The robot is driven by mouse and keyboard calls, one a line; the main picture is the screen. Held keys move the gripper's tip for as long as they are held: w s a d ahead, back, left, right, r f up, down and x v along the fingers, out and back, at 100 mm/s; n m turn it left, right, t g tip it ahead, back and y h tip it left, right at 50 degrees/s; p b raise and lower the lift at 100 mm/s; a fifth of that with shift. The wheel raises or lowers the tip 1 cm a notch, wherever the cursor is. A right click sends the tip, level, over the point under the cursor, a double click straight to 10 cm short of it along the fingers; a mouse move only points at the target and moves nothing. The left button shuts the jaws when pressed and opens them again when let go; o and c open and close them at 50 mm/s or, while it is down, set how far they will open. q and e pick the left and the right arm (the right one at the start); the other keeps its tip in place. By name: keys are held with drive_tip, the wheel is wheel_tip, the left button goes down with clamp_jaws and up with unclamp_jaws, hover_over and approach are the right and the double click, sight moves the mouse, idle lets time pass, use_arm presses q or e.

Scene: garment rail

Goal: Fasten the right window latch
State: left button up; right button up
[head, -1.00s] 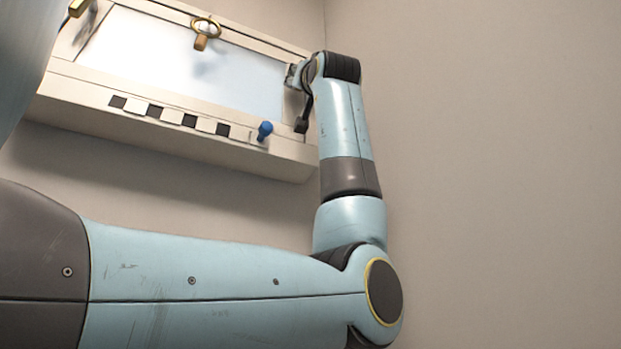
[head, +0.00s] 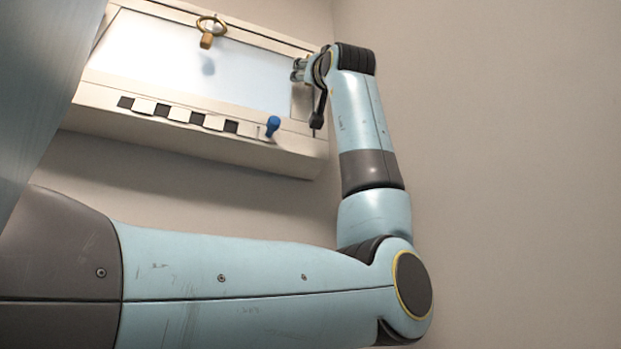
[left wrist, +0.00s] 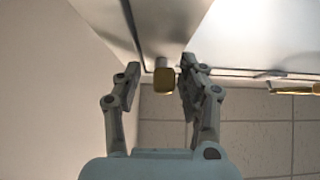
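The window (head: 190,65) has a pale frame and a frosted pane. A brass latch piece (left wrist: 163,80) stands between the fingers of my left gripper (left wrist: 160,68) in the left wrist view. The fingers are apart, with a gap visible on both sides of the brass, so I see no grip on it. In the head view my left gripper (head: 299,70) is at the window's right end, and the latch there is hidden behind it. A brass ring handle (head: 208,34) sits at the window's upper middle. My right gripper is not in view.
A blue knob (head: 272,125) and a black-and-white checkered strip (head: 180,115) are on the window's lower sill. A plain wall (head: 500,150) stands right of my arm. Another brass piece (left wrist: 295,90) shows at the right of the left wrist view.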

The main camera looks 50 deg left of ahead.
use_arm(q)
drive_tip(key=v, duration=0.7)
drive_tip(key=shift+d+f, duration=0.15)
drive_tip(key=shift+d, duration=0.05)
drive_tip(key=shift+f, duration=0.1)
idle(0.4)
